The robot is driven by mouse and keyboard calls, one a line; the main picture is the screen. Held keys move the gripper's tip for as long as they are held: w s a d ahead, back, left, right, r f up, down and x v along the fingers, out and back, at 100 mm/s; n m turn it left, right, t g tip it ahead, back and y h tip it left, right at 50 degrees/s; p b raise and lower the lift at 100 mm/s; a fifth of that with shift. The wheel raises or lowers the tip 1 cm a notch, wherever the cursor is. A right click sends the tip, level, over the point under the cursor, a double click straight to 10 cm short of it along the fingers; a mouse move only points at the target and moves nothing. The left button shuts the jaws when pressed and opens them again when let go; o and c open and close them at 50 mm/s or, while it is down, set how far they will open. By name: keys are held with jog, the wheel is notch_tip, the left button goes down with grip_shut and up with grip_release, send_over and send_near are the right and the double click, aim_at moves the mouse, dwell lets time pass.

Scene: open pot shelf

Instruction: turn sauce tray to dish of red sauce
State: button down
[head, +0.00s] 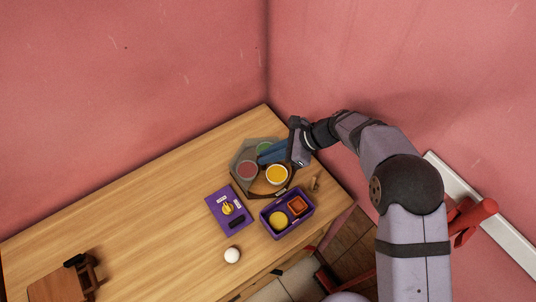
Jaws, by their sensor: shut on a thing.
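The sauce tray (236,183) is at the table's far right corner, in a dark angular surround with a brown area showing at the front. A dish of red sauce (247,170) is on its left. A dish of yellow sauce (276,174) is at the front right. A dish of green sauce (264,148) is at the back, partly covered by my gripper. My gripper (262,157) reaches in from the right, its blue fingers low over the tray between the green and yellow dishes. It is shut on part of the tray; the fingers hide the contact point.
A purple box (288,231) with yellow and orange things stands in front of the tray. A purple panel (221,219) with a yellow piece lies left of it. A white ball (232,255) and small brown figure (315,184) are nearby. The left tabletop is mostly clear.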

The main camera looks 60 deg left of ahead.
jog(key=shift+r, duration=0.1)
jog(key=c, duration=1.8)
grip_release()
notch_tip(320, 180, up, 10)
jog(key=b, duration=0.3)
